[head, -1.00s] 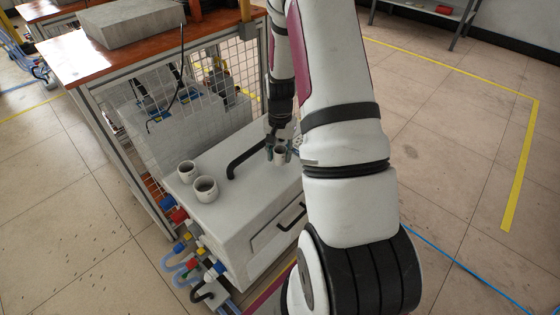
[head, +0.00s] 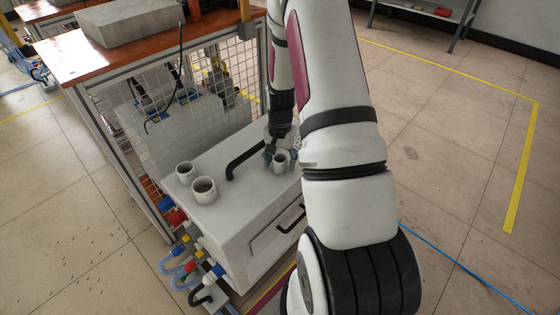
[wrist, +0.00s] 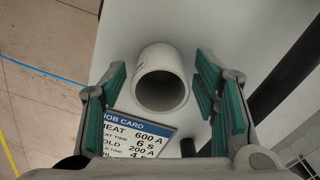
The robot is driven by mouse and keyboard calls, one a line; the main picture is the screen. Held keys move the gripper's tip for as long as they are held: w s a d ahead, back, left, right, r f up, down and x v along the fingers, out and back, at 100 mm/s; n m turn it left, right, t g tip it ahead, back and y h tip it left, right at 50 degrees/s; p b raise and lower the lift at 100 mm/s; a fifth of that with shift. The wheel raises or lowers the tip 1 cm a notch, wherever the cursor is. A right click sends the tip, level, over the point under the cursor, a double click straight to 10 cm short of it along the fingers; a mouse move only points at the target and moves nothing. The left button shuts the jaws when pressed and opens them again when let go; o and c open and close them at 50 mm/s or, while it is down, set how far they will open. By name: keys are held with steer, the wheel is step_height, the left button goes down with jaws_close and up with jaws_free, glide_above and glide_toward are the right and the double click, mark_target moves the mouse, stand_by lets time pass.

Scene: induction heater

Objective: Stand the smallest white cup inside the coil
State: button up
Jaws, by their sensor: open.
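A small white cup (head: 281,162) stands upright on the white cabinet top, close beside my gripper (head: 269,156). It looks like the smallest of the three cups in view. In the wrist view the same cup (wrist: 162,78) shows its open mouth, between and slightly beyond my open gripper's green-padded fingers (wrist: 162,98), with gaps at both sides. Two wider white cups, a rear one (head: 186,173) and a front one (head: 204,190), stand at the cabinet's left end. I cannot make out the coil clearly in either view.
A black bar handle (head: 245,160) rises from the cabinet top (head: 235,205) between the cups. A job card (wrist: 140,132) lies beside the small cup. A wire mesh panel (head: 215,85) stands behind. Hoses and coloured fittings (head: 190,262) stick out at the cabinet's left end.

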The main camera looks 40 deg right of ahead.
steer(key=shift+r, duration=0.15)
step_height(320, 180, up, 11)
steer(key=p, duration=0.4)
steer(key=s+a+r+n, duration=0.3)
steer(key=a+r, duration=0.5)
steer(key=r, duration=0.2)
steer(key=s+a+r+n, duration=0.3)
steer(key=s+a+r, duration=0.1)
steer(key=a+r, duration=0.5)
steer(key=s+a+r+n, duration=0.3)
steer(key=s+a, duration=0.1)
steer(key=s, duration=0.6)
steer(key=s+a+r+n, duration=0.4)
steer(key=s, duration=0.6)
steer(key=shift+s+a+t, duration=0.15)
steer(key=shift+a+t, duration=0.15)
steer(key=shift+a, duration=0.05)
step_height(320, 180, up, 24)
steer(key=t+p, duration=0.3)
steer(key=p, duration=1.9)
steer(key=shift+t, duration=0.3)
